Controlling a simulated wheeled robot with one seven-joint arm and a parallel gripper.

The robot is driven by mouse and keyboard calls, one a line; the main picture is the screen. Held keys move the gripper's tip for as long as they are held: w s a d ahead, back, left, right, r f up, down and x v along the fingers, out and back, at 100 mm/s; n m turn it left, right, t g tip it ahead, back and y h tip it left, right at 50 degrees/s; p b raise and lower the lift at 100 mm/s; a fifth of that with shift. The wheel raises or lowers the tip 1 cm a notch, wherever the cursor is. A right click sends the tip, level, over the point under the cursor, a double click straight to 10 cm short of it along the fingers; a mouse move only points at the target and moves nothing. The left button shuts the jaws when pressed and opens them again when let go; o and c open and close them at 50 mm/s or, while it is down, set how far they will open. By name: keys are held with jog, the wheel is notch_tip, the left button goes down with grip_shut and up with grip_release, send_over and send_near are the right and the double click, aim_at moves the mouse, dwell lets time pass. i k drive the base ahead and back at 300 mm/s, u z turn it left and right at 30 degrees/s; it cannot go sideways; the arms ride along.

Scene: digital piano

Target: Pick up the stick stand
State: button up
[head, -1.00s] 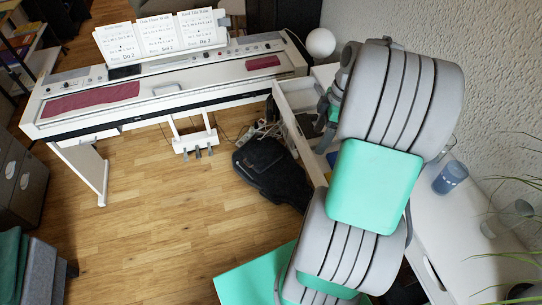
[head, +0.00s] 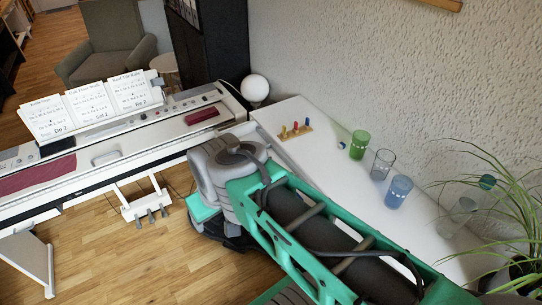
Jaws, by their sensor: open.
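The stick stand (head: 296,134) is a small wooden base with a few short upright pegs, red and blue among them. It stands on the white desk top (head: 330,160), towards its far left end. My green and grey arm reaches from the lower right to the middle of the head view, its grey end part left of the desk and below the stand. The fingers of my gripper cannot be made out; they are hidden behind or below the arm. Nothing touches the stick stand.
A green glass (head: 359,145), a clear glass (head: 382,164) and a blue glass (head: 398,191) stand on the desk right of the stand, with a small blue item (head: 341,145) nearby. A round white lamp (head: 255,88), the piano (head: 110,155) and a plant (head: 510,215) surround the desk.

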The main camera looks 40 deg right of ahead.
aim_at(291, 134)
jog(key=u, duration=0.6)
jog(key=i, duration=1.7)
jog(key=z, duration=1.05)
